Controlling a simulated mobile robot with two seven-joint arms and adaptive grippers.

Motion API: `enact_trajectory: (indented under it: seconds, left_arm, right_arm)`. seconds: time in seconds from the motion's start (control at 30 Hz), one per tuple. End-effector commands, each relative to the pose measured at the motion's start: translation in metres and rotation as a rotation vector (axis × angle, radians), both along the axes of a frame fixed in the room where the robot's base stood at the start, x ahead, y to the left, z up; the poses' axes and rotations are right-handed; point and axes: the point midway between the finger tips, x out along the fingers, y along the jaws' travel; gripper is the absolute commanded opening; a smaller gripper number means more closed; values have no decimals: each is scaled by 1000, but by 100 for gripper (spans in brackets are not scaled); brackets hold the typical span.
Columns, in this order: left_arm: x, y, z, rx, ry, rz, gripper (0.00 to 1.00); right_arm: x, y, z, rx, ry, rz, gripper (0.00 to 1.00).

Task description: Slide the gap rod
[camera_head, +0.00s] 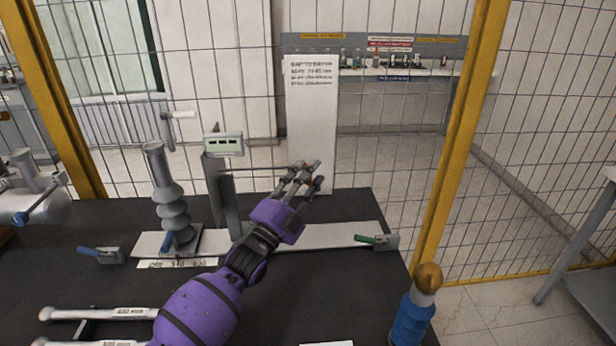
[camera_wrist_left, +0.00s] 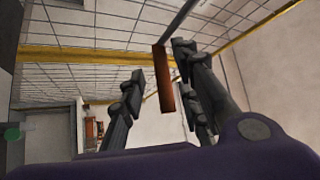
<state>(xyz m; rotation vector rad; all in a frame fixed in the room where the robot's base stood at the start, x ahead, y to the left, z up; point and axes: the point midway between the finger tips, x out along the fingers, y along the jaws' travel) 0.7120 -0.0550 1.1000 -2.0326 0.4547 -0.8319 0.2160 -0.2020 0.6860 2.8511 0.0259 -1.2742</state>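My left gripper (camera_head: 303,180) reaches over the right part of the bench fixture, its dark fingers spread. In the left wrist view the fingers (camera_wrist_left: 162,85) stand apart on both sides of a copper-brown bar (camera_wrist_left: 163,80). A gap shows between the bar and the left finger. The right finger is close to the bar; I cannot tell whether they touch. A dark rod (camera_wrist_left: 180,18) runs beside the bar's top. My right gripper is not in view.
The fixture has a pale base plate (camera_head: 335,236), a grey display post (camera_head: 222,144), a blue-handled clamp (camera_head: 102,254) and a green-handled clamp (camera_head: 380,241). A white sign (camera_head: 312,125) stands behind. A blue item with an orange knob (camera_head: 413,310) is at lower right. Wire fencing encloses the bench.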

Motion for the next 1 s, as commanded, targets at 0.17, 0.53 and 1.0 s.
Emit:
enact_trajectory:
  seconds: [0.17,0.53,1.0]
  left_arm:
    - [0,0,2,1,-5,1,31]
    - [-27,24,-15,2,-2,3,31]
    - [-109,91,-18,1,-4,2,31]
  right_arm:
    - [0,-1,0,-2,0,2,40]
    - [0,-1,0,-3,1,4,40]
    - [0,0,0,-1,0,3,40]
